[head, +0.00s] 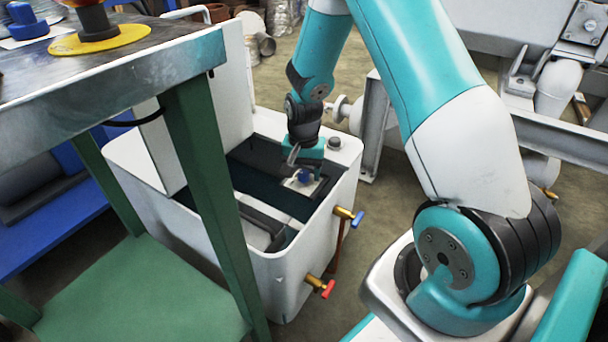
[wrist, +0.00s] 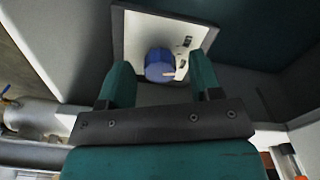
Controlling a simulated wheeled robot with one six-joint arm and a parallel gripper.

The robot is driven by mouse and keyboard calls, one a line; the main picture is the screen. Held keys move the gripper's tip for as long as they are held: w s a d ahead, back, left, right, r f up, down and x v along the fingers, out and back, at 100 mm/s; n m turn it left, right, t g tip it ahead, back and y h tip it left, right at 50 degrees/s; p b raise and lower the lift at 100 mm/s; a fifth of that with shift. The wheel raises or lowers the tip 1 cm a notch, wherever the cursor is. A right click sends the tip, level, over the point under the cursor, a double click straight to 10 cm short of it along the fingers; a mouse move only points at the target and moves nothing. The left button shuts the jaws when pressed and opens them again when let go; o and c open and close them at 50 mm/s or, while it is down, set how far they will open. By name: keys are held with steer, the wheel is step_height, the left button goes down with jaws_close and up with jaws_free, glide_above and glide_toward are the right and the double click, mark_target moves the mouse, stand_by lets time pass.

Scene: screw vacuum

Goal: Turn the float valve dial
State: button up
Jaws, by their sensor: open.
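The float valve dial (wrist: 160,65) is a blue round knob with a pale mark on its face. It sits on a white plate (wrist: 135,42) inside the white tank. I cannot tell whether a finger touches the dial. In the head view my gripper (head: 303,170) reaches down into the tank, with its fingertips partly hidden.
The open white tank (head: 289,265) has walls around my gripper and two brass taps, one with a blue handle (head: 357,218) and one with a red handle (head: 327,289). A green-legged workbench (head: 205,150) stands close at left. White pipework (head: 375,120) stands behind.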

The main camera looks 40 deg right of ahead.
steer(key=c, duration=0.9)
steer(key=shift+c, duration=0.2)
steer(key=shift+r+n+p, duration=0.15)
steer(key=shift+n+p, duration=0.25)
steer(key=shift+p, duration=0.15)
steer(key=shift+n+p, duration=0.9)
steer(key=shift+p, duration=0.25)
steer(key=shift+n+p, duration=1.6)
steer(key=shift+n, duration=0.1)
